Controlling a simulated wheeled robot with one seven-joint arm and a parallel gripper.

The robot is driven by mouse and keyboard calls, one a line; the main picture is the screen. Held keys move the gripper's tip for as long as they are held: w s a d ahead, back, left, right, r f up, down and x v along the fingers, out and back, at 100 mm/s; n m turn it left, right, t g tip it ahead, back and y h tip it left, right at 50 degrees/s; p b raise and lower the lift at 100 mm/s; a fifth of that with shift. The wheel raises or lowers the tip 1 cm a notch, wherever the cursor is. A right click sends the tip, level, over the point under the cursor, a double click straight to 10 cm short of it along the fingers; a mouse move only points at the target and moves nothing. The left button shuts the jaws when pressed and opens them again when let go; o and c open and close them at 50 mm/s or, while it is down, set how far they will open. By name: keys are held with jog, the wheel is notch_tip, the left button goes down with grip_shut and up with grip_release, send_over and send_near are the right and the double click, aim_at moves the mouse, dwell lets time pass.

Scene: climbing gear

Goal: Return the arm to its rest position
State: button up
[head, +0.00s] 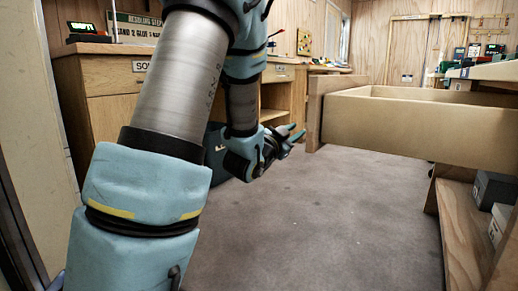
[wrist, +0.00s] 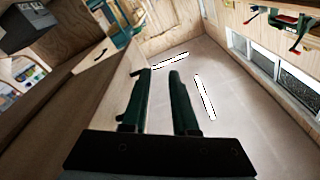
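My arm reaches down through the left half of the head view, with my gripper (head: 295,133) low over the floor, in front of the wooden workbench and left of the open drawer. In the wrist view, the two dark green fingers of my gripper (wrist: 161,72) are apart. Nothing shows between them, so it is open and empty. The arm hides part of the bench.
A pulled-out wooden drawer (head: 420,125) juts in from the right, above a lower shelf (head: 463,225) with boxes. A wooden workbench (head: 105,95) stands behind my arm. The grey floor (head: 320,225) between them is clear.

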jog(key=s+a+f+n+g+y+p, duration=0.1)
jog(key=a+f+n+g+y+p, duration=0.15)
jog(key=a+n+y, duration=0.4)
jog(key=s+a+f+n+g+y+p, duration=0.2)
jog(key=a+y+p, duration=0.2)
jog(key=a, duration=0.6)
jog(key=s+a+n+g+y+p, duration=0.15)
jog(key=s+a+g, duration=0.25)
jog(key=s, duration=0.4)
jog(key=s+a+n+g+y+p, duration=0.1)
jog(key=s+a+n+g+p, duration=0.25)
jog(key=s, duration=0.45)
notch_tip(320, 180, up, 38)
jog(key=p, duration=3.7)
jog(key=shift+d+f+g, duration=0.25)
jog(key=shift+g, duration=0.05)
